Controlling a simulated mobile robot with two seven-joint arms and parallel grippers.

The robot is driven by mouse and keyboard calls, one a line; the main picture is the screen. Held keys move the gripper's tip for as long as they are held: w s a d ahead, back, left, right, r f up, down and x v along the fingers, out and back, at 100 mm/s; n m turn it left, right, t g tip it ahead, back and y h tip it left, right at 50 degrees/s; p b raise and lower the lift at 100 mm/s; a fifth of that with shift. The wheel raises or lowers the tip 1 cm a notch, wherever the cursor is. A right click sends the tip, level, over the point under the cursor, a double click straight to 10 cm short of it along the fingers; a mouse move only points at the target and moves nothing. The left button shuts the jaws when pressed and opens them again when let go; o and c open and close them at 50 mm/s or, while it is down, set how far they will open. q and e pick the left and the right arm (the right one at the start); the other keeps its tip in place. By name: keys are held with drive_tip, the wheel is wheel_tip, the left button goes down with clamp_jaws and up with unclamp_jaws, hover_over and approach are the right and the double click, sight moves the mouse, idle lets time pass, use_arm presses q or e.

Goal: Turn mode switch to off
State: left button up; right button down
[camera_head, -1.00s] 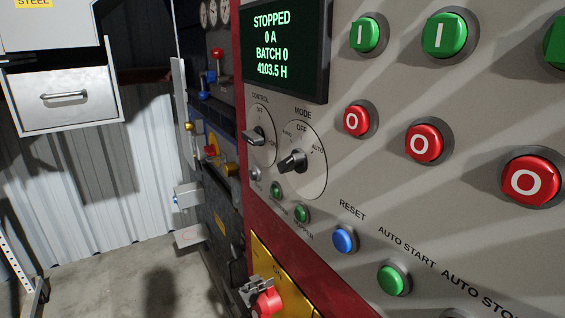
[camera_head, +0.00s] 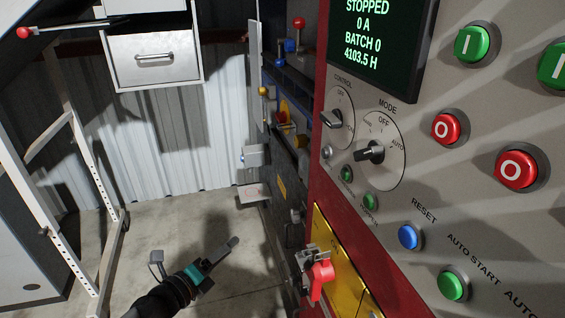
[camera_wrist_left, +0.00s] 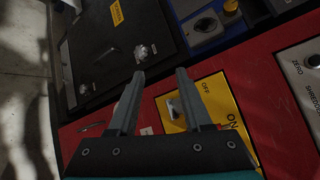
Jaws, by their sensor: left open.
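The mode switch (camera_head: 370,153) is a dark knob on a round pale dial, marked OFF at the top and AUTO at the right. Its handle lies slanted, nearly sideways; I cannot tell which mark it points to. My left gripper (camera_head: 196,248) is low over the floor in the head view, left of and below the switch, well apart from it. Its fingers are open and empty. In the left wrist view the open gripper (camera_wrist_left: 160,74) shows in front of the yellow ON/OFF plate (camera_wrist_left: 222,98). The mode switch is not clearly seen there. My right gripper is not in view.
The control knob (camera_head: 332,119) sits left of the mode dial. Below are small lamps and the blue reset button (camera_head: 408,237). A red-handled switch (camera_head: 320,275) sticks out from the yellow plate. The screen (camera_head: 378,45) reads STOPPED. Open floor lies left of the panel.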

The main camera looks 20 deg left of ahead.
use_arm(q)
drive_tip(key=d+r+m+h+p, duration=0.1)
drive_tip(key=d+r+m+h, duration=0.3)
drive_tip(key=r+m, duration=0.75)
drive_tip(key=s+d+r+m+g+h+p, duration=0.1)
drive_tip(key=s+d+r+m+h, duration=0.2)
drive_tip(key=r+m, duration=0.4)
drive_tip(key=s+d+r+m+g+h+p, duration=0.1)
drive_tip(key=d+r+m+g+h, duration=0.15)
drive_tip(key=d+r+m, duration=0.45)
drive_tip(key=m+g+h, duration=0.2)
drive_tip(key=m, duration=0.4)
approach(361, 154)
drive_tip(key=shift+n, duration=0.25)
drive_tip(key=p+x, duration=0.2)
drive_tip(key=p, duration=0.1)
drive_tip(key=p+x, duration=0.3)
drive_tip(key=shift+w+d+r+p, duration=0.15)
drive_tip(key=shift+d+r+p, duration=0.05)
drive_tip(key=shift+p, duration=0.1)
drive_tip(key=shift+f+p+x, duration=0.1)
drive_tip(key=shift+p+x, duration=0.15)
drive_tip(key=shift+x, duration=0.55)
drive_tip(key=shift+f+p+x, duration=0.15)
drive_tip(key=shift+p+x, duration=0.1)
drive_tip(key=shift+x, duration=0.6)
drive_tip(key=shift+c, duration=0.2)
clamp_jaws()
